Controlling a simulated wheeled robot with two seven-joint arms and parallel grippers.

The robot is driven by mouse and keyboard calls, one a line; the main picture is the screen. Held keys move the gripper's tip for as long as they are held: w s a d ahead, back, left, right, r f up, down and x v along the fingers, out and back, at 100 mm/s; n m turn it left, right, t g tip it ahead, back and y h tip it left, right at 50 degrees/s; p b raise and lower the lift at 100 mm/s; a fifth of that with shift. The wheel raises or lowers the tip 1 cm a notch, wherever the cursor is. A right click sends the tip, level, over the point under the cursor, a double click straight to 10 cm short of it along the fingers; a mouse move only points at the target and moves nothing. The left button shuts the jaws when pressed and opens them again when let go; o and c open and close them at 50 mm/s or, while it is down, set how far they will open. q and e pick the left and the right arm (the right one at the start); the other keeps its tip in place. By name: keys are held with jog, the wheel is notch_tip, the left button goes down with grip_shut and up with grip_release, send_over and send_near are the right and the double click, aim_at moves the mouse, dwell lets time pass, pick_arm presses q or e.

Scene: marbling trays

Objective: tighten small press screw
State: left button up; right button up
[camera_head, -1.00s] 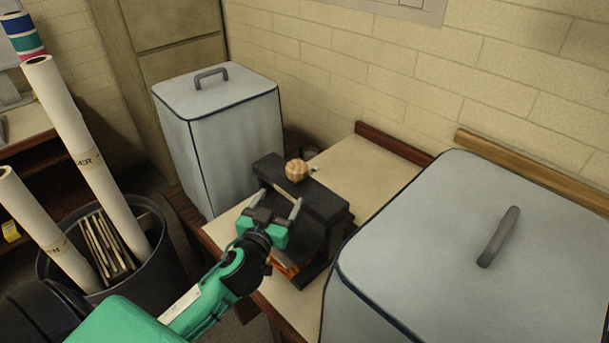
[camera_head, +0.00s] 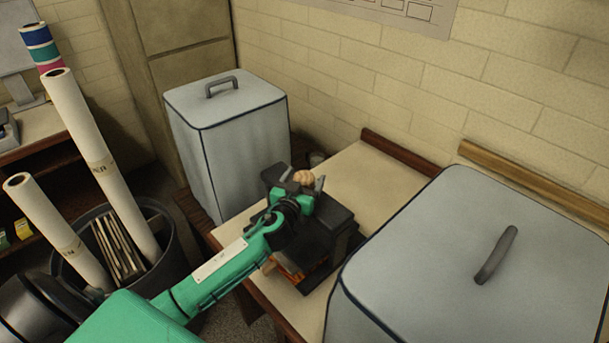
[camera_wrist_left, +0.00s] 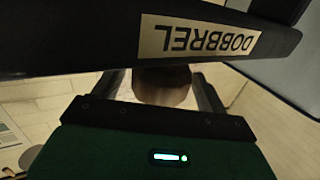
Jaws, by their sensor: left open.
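The small press (camera_head: 337,218) is a dark block-shaped frame on the table, with a dark base and orange-brown material low inside it. Its screw has a round wooden knob (camera_head: 303,178) on top. My left gripper (camera_head: 305,182) is open, with one finger on each side of the knob. The press beam (camera_wrist_left: 150,40) carries a "DOBBREL" label. My right gripper is not in view.
A grey covered box (camera_head: 228,140) stands behind left of the press, and a larger one (camera_head: 470,255) stands close on the right. A bin (camera_head: 165,240) with paper rolls is at left. Bare tabletop (camera_head: 375,185) lies behind the press.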

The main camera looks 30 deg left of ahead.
pick_arm(q)
jog(key=shift+w, duration=0.15)
jog(key=c, duration=1)
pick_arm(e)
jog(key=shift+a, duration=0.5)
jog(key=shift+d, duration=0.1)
pick_arm(q)
jog(key=shift+h, duration=0.5)
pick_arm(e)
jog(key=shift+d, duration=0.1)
